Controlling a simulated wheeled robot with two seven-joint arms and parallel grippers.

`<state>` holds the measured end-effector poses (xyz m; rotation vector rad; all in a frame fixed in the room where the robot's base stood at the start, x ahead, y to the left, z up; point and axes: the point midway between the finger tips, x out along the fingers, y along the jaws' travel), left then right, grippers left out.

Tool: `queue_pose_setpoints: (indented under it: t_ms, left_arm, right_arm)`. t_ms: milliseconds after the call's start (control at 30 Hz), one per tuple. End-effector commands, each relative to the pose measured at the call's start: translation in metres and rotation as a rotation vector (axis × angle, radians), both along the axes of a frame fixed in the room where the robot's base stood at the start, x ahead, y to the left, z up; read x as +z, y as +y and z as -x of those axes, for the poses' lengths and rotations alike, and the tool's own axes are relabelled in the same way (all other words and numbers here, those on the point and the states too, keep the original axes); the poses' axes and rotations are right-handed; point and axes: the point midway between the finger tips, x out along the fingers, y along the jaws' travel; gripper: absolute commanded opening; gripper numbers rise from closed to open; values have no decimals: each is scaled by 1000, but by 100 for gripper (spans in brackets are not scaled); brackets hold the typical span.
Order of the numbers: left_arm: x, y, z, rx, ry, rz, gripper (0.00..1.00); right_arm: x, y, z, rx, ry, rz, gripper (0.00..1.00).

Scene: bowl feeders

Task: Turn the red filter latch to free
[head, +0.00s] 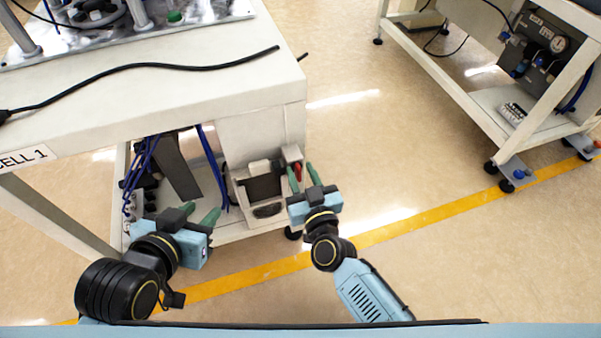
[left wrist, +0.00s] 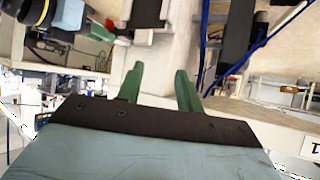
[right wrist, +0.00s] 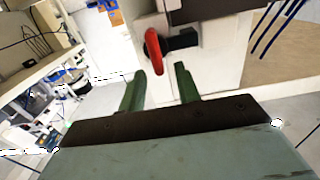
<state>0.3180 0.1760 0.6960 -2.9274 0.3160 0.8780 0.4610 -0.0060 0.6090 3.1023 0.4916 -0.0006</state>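The red filter latch (head: 297,171) is a small red handle on the upper right of a pale unit under the CELL 1 bench. In the right wrist view the red latch (right wrist: 153,50) hangs down beside a black fitting, just beyond the fingertips. My right gripper (head: 303,176) is at the latch in the head view, its green fingers apart. My left gripper (head: 200,213) is open and empty, left of the unit. It also shows in the left wrist view (left wrist: 160,68).
The filter unit (head: 240,200) has a dark recessed front. The CELL 1 bench (head: 180,70) overhangs it on the left, with a black cable on top. Blue hoses (head: 212,165) hang underneath. Another wheeled bench (head: 480,100) stands at right; the floor between is clear.

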Motion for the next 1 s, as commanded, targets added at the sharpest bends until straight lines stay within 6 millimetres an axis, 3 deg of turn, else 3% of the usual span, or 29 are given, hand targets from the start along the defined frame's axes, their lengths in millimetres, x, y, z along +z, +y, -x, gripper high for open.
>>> queue_pose_setpoints:
  t_ms: [500,767,1000]
  left_arm:
    - [13,-6,-10,-8,-94,24,36]
    - [13,-5,-10,-7,-93,24,36]
    - [13,-5,-10,-7,-92,23,36]
  right_arm:
    - [0,3,-10,0,0,-1,33]
    - [0,3,-10,0,0,0,0]
    - [0,3,-10,0,2,-5,0]
